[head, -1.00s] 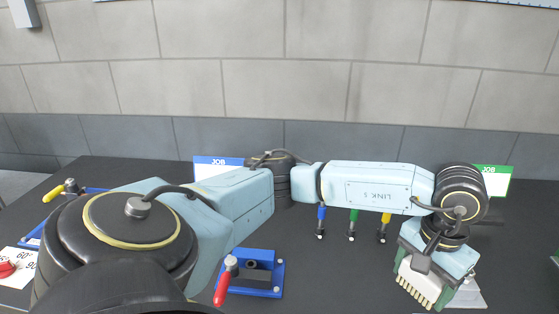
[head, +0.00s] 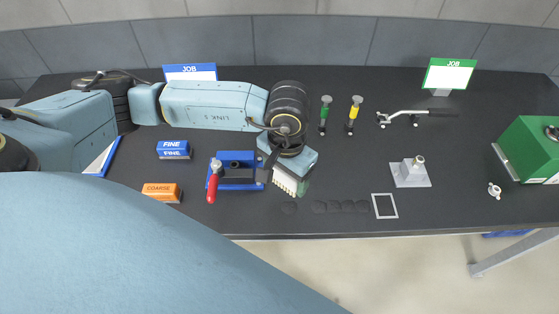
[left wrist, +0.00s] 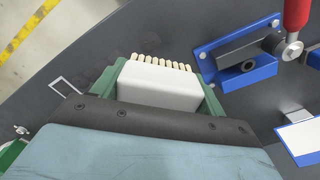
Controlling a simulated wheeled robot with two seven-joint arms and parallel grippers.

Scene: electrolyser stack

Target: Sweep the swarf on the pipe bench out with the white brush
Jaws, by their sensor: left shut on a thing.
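My left gripper (head: 286,176) is shut on the white brush (head: 285,186), which has a row of cream bristles. In the left wrist view the brush (left wrist: 158,86) sits between the green fingers, bristles pointing away from the wrist. In the head view the brush is low over the bench, just right of the blue clamp; I cannot tell whether the bristles touch. Faint dark patches that look like swarf (head: 335,207) lie in a row to the right of the brush, near the front edge of the pipe bench (head: 450,205). My right gripper is out of view.
The blue clamp (head: 238,184) with a red handle stands close left of the brush. A white square outline (head: 384,206) and a grey stand (head: 410,173) are to the right. Orange (head: 161,190) and blue (head: 174,148) blocks lie left. A green box (head: 528,150) is far right.

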